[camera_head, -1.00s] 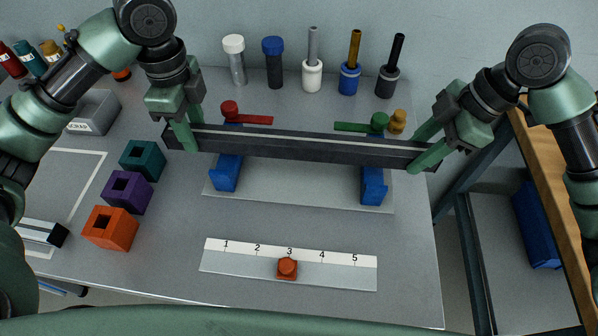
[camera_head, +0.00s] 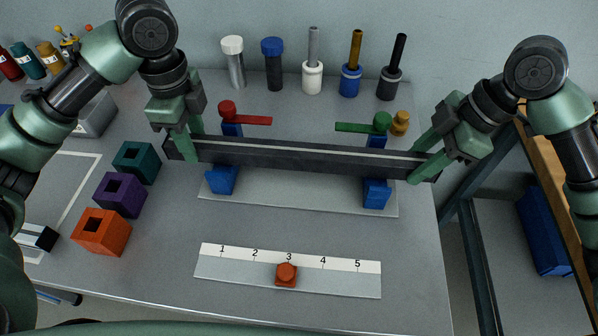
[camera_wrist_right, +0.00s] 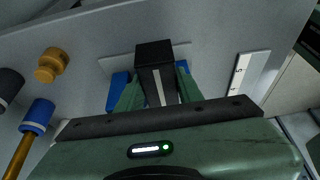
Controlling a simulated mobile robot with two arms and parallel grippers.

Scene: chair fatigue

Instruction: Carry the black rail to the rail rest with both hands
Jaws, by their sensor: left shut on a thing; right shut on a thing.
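The black rail (camera_head: 300,156) spans left to right across the rail rest, a grey plate (camera_head: 297,190) with two blue supports (camera_head: 222,180) (camera_head: 376,194). Blue shows on both sides of the rail at each support. I cannot tell whether the rail touches them. My left gripper (camera_head: 184,148) is shut on the rail's left end. My right gripper (camera_head: 426,163) is shut on its right end, outside the right support. In the right wrist view the rail's end (camera_wrist_right: 154,62) sits between the green fingers. The rail looks nearly level, slightly lower in the picture at right.
A red-handled part (camera_head: 230,112) and a green-handled part (camera_head: 380,123) stand just behind the rail. Several bottles and tools line the back. Orange (camera_head: 100,232), purple (camera_head: 120,195) and teal (camera_head: 136,162) blocks stand left.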

